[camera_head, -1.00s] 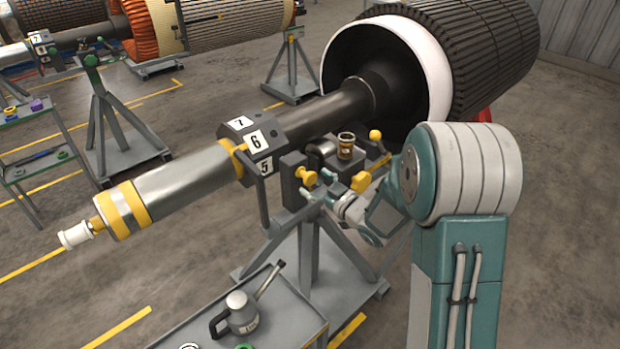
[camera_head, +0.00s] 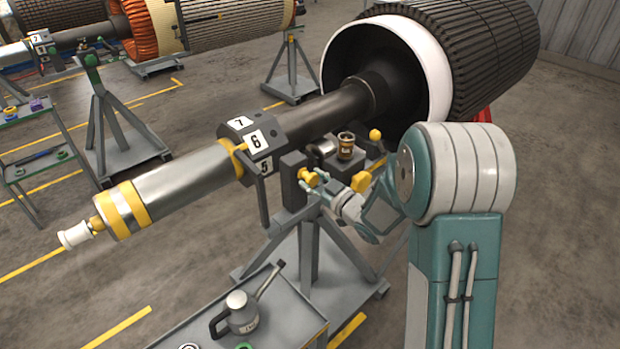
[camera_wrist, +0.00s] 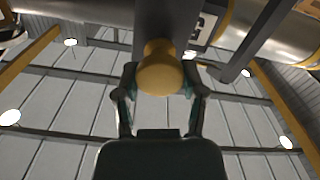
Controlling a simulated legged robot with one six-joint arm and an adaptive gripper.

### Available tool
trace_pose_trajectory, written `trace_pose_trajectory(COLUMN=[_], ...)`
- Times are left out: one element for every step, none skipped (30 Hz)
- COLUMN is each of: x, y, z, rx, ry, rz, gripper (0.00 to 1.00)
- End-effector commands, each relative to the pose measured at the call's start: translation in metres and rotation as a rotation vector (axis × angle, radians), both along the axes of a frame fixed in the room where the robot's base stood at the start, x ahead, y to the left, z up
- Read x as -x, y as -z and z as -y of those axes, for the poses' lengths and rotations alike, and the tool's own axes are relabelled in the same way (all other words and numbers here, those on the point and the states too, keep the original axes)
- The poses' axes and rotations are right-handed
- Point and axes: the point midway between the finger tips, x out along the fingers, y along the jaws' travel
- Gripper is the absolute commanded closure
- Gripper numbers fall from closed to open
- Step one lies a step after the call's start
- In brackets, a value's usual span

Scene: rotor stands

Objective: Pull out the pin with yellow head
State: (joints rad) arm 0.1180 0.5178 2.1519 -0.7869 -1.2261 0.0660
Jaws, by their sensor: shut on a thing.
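The pin with the yellow head (camera_head: 307,178) sits in the dark upright post (camera_head: 292,178) of the stand beside the shaft. In the wrist view its rounded yellow head (camera_wrist: 160,72) is between my fingers, against the underside of the dark post (camera_wrist: 163,22). My gripper (camera_head: 318,190) has come to the head from the right in the head view. In the wrist view both fingers of my gripper (camera_wrist: 160,84) flank the head and are shut on it. The pin's shank is hidden.
More yellow knobs (camera_head: 362,181) and (camera_head: 375,135) are close to the right, by a small brown can (camera_head: 346,145). The long shaft (camera_head: 185,180) runs behind the post. A grey cart (camera_head: 285,322) with an oil can (camera_head: 240,315) stands below.

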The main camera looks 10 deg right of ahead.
Motion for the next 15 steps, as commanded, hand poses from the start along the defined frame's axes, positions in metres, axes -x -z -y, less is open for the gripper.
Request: trace_pose_trajectory(x=[0.007, 0.011, 0.016, 0.019, 0.021, 0.022, 0.023, 0.023, 0.023, 0.023, 0.023, 0.023, 0.023, 0.023, 0.023], y=[0.0, 0.0, 0.0, 0.0, 0.0, 0.0, 0.0, 0.0, 0.0, 0.0, 0.0, 0.0, 0.0, 0.0, 0.0], z=[0.006, 0.009, 0.012, 0.013, 0.014, 0.015, 0.015, 0.015, 0.015, 0.015, 0.015, 0.015, 0.015, 0.015, 0.015], rx=[0.001, 0.001, 0.002, 0.002, 0.002, 0.001, 0.002, 0.002, 0.002, 0.001, 0.001, 0.001, 0.001, 0.001, 0.001], ry=[0.003, 0.003, 0.003, 0.002, 0.001, 0.001, 0.0, 0.0, 0.0, 0.0, 0.0, 0.0, 0.0, 0.0, 0.0], rz=[0.0, 0.0, -0.001, 0.0, 0.001, 0.001, 0.001, 0.001, 0.001, 0.001, 0.001, 0.001, 0.001, 0.001, 0.001], gripper=[1.0, 1.0, 1.0, 1.0, 1.0, 1.0, 1.0, 1.0, 1.0, 1.0, 1.0, 1.0, 0.42, 0.29, 0.11])
